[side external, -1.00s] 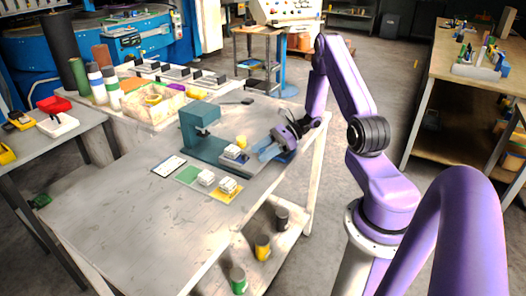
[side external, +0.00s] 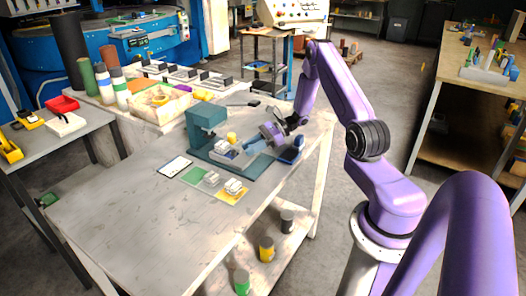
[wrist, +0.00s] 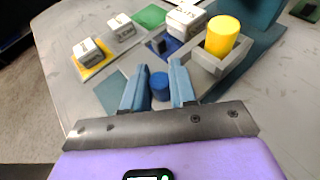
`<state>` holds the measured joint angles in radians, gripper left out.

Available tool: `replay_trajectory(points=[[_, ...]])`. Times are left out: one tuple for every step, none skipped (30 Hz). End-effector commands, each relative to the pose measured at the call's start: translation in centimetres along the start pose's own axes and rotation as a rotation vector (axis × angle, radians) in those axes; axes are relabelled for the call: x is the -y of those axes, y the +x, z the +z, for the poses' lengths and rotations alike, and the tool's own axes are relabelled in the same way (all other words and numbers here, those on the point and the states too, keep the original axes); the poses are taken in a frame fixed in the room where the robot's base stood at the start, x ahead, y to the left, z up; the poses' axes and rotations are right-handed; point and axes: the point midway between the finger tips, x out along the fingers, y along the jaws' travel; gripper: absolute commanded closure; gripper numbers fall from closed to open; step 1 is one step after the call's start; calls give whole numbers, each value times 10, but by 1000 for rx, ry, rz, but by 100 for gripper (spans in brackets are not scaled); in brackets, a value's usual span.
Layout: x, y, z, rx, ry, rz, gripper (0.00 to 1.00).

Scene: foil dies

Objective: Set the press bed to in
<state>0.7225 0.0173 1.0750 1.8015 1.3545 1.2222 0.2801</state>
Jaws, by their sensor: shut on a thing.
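The teal press (side external: 205,120) stands on the bench, with its base plate (side external: 262,172) running out to the right. In the side view my gripper (side external: 254,147) partly hides this end of the bed.
The bench front is clear.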

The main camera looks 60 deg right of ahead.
Motion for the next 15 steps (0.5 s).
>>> replay_trajectory(points=[[6,3,1,-2,-2,-3,100],[8,4,1,-2,-1,-4,100],[10,5,2,-2,-1,-5,100],[12,6,2,-2,0,-5,100],[12,6,2,-1,1,-5,100],[13,7,3,-1,2,-5,100],[13,7,3,-1,3,-6,100],[13,7,3,-1,3,-6,100],[13,7,3,-1,3,-6,100],[13,7,3,-1,3,-6,100],[13,7,3,-1,3,-6,100],[13,7,3,-1,3,-6,100],[13,7,3,-1,3,-6,100],[13,7,3,-1,3,-6,100],[13,6,3,-1,3,-6,61]])
